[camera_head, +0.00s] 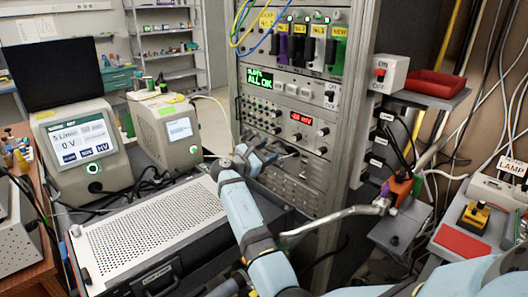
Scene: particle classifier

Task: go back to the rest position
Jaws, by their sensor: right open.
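My right gripper (284,153) is in front of the electronics rack, at the end of my blue arm that rises from the bottom middle. It is small and dark against the rack panel, just below the knobs. It is open, and I see nothing held in it. I cannot tell whether its fingertips touch the panel. My left gripper is not in view.
The rack (345,160) stands close behind my right arm. A perforated metal case (150,225) lies to its left. Two display instruments (84,140) stand behind that case. A silver curved bar (335,217) and cables are to the right. A red tray (435,84) sits on a shelf.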

